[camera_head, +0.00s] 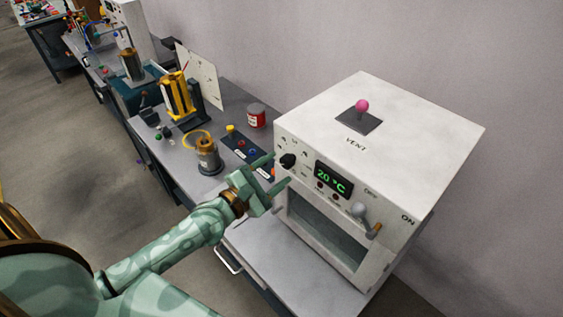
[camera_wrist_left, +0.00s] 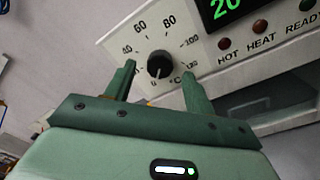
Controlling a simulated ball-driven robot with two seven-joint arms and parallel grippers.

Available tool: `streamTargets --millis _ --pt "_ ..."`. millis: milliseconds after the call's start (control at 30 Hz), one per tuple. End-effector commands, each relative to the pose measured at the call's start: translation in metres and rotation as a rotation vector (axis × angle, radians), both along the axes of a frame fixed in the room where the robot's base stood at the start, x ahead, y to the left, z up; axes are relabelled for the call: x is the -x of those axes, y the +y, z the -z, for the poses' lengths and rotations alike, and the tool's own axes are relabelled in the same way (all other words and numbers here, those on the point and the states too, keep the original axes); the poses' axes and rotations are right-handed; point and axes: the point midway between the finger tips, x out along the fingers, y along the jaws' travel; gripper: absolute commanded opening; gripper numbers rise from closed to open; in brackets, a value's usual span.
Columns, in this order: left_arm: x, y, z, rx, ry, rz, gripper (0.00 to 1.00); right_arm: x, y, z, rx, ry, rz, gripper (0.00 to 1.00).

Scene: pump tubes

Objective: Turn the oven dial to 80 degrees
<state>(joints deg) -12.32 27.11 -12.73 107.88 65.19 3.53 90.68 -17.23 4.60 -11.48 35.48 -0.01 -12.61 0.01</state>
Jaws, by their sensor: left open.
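The oven (camera_head: 440,160) is a white box on the bench at the right in the head view. Its black dial (camera_head: 288,160) is on the front panel, left of a green display (camera_head: 333,179) that reads 20 °C. In the left wrist view the dial (camera_wrist_left: 159,63) shows among printed marks such as 40, 60, 80 and 100. My left gripper (camera_head: 272,174) is open in front of the panel. In the left wrist view its two green fingers (camera_wrist_left: 157,75) stand on either side of the dial, apart from it. My right gripper does not show.
The oven door (camera_head: 325,238) is below the panel, with a lever (camera_head: 366,219) at its upper right. A pink-knobbed vent lever (camera_head: 362,105) is on top. Left of the oven are a brass-topped canister (camera_head: 208,157), a red can (camera_head: 256,115) and a dark button panel (camera_head: 243,148).

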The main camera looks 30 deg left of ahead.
Motion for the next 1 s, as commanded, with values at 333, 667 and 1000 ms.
streamTargets --millis 333,667,1000 --pt "-0.026 -0.008 0.001 -0.001 0.0 0.001 0.54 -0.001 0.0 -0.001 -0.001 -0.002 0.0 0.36" --pt "-0.026 -0.008 0.001 -0.001 0.001 0.0 0.15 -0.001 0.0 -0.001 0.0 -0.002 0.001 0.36" --pt "-0.026 -0.008 0.001 -0.023 -0.006 0.001 0.09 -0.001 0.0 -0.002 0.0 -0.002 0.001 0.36"
